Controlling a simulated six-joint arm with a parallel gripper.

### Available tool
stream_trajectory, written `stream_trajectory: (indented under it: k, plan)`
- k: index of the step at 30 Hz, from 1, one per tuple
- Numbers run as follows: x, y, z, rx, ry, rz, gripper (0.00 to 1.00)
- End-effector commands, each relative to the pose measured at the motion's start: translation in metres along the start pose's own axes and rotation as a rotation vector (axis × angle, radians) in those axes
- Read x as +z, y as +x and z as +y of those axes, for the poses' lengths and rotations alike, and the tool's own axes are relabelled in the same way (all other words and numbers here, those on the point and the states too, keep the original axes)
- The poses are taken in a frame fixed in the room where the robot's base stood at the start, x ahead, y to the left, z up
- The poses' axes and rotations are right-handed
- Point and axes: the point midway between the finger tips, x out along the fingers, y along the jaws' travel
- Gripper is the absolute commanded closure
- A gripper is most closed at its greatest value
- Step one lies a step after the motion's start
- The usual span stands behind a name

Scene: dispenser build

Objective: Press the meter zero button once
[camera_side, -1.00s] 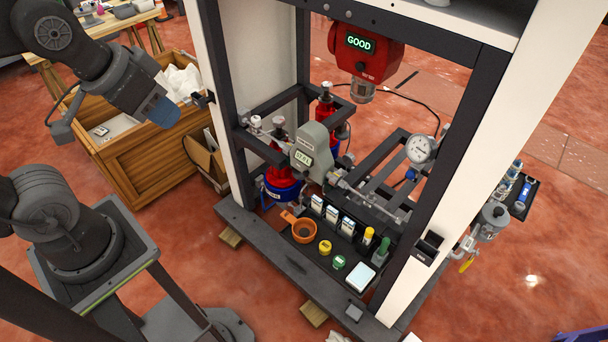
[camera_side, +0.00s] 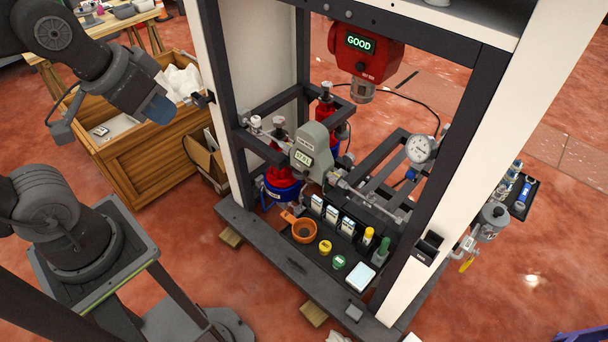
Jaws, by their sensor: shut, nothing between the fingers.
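The grey meter (camera_side: 314,146) stands upright in the frame, with a small lit display (camera_side: 303,158) on its face. Its digits are too small to read surely. A small dark label or button shows above the display; I cannot tell which, and I cannot make out the zero button. My gripper (camera_side: 160,109) is at the upper left, over the wooden crate, with a bluish end. It is shut and empty, well apart from the meter. Its separate fingers are hard to make out.
A red unit (camera_side: 367,50) reading "GOOD" hangs above. The white post (camera_side: 218,95) stands between my gripper and the meter. A dial gauge (camera_side: 421,149) is to the right. An orange cup (camera_side: 304,231), bottles and caps sit in front. The wooden crate (camera_side: 150,160) is at left.

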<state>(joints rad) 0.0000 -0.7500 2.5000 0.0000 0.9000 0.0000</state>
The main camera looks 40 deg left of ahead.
Motion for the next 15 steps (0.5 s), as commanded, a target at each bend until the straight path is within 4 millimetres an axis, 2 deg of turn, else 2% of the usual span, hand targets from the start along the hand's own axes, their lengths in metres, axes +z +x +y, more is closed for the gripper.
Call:
stream_trajectory:
  k: [15]
  plan:
    - [-0.005, 0.0036, -0.0009, -0.003, 0.007, 0.001, 1.0]
